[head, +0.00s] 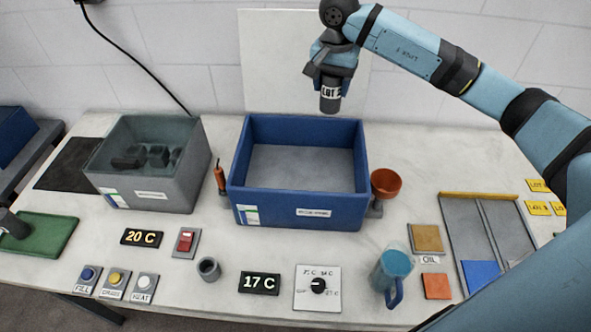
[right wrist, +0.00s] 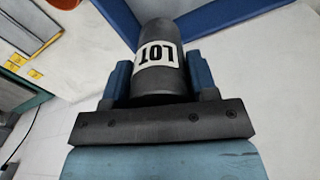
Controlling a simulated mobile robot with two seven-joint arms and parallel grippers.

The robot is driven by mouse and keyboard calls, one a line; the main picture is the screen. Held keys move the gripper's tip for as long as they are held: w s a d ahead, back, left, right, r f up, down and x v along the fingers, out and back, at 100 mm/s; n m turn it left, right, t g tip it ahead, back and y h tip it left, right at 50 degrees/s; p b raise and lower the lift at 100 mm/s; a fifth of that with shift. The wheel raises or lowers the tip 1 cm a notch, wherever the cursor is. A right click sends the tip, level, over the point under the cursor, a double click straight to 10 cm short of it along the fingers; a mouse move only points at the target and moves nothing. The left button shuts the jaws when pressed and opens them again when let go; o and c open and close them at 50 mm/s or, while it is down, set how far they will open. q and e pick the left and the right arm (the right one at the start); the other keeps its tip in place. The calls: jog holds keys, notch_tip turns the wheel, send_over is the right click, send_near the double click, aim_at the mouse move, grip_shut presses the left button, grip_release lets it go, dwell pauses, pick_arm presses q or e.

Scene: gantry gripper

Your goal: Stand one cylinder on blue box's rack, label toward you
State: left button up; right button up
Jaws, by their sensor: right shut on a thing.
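My right gripper (head: 333,72) is shut on a dark grey cylinder (head: 330,98) with a white label. It holds the cylinder upright above the back right part of the blue box (head: 298,208). The label faces the head camera. In the right wrist view the cylinder (right wrist: 158,80) sits between the two blue fingers of the right gripper (right wrist: 160,85), and its label reads "LOT". The blue box shows a bare grey surface inside; I cannot make out separate rack parts.
A grey box (head: 150,199) with several dark pieces inside stands left of the blue box. An orange funnel-like cup (head: 386,183) is close on its right, an orange-handled tool (head: 220,179) on its left. A blue jug (head: 392,272), buttons and signs occupy the front.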

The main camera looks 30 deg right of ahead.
jog(key=shift+s+f+b, duration=0.3)
jog(key=shift+s+f, duration=0.05)
jog(key=shift+f, duration=0.4)
pick_arm(q)
jog(key=shift+s+r+p, duration=0.15)
jog(key=shift+s+p, duration=0.6)
jog(key=shift+p, duration=0.4)
pick_arm(e)
jog(key=shift+w+f, duration=0.15)
jog(key=shift+f, duration=4.85)
jog(key=shift+w+f, duration=0.15)
jog(key=shift+f, duration=4.8)
jog(key=shift+f, duration=0.1)
jog(key=o, duration=1.2)
jog(key=shift+f, duration=0.1)
pick_arm(q)
jog(key=shift+d, duration=0.1)
pick_arm(e)
jog(key=shift+s, duration=0.1)
